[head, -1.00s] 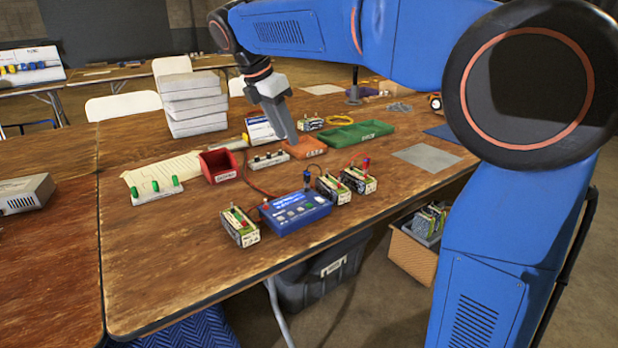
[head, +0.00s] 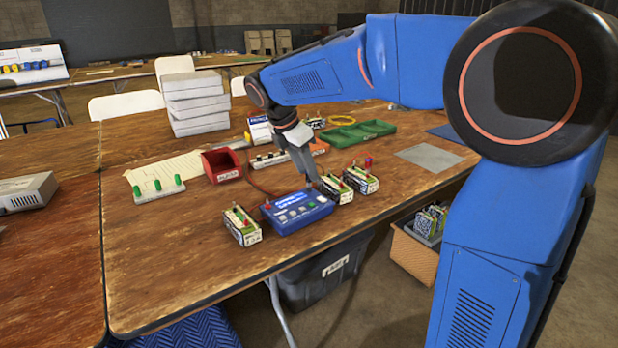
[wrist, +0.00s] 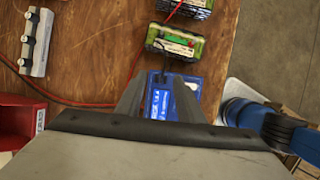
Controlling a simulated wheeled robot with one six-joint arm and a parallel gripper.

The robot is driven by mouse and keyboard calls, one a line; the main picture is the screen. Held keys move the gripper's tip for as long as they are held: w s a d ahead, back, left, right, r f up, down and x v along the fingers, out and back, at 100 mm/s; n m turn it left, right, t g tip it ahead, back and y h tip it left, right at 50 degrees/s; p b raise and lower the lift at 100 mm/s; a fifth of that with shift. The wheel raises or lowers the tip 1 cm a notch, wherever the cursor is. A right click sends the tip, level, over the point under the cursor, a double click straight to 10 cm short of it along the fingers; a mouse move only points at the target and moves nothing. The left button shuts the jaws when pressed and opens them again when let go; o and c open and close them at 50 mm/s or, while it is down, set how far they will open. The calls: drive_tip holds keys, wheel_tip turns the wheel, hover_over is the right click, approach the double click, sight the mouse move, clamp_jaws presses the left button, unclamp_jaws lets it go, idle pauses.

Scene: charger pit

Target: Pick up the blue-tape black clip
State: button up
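My gripper (head: 314,182) is low over the right end of the blue charger box (head: 288,216), beside the nearest battery on its right (head: 335,188). In the wrist view my gripper (wrist: 161,80) has its two fingers apart, with the blue charger (wrist: 172,100) showing between them and nothing visibly held. A battery with green and red on top (wrist: 175,44) lies just beyond the fingertips. I cannot make out the blue-tape black clip for certain; the fingers cover part of the charger's right end.
A second battery (head: 361,179) stands right of the nearest one, and another (head: 241,226) stands left of the charger. A red lead (wrist: 75,102) crosses the table. A red bin (head: 221,166) and a green tray (head: 358,133) stand farther back.

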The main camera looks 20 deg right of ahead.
drive_tip(key=shift+x, duration=1.35)
drive_tip(key=shift+d, duration=0.1)
drive_tip(key=shift+c, duration=0.3)
clamp_jaws()
drive_tip(key=shift+r, duration=0.15)
wheel_tip(320, 180, up, 10)
drive_tip(key=shift+f, duration=0.1)
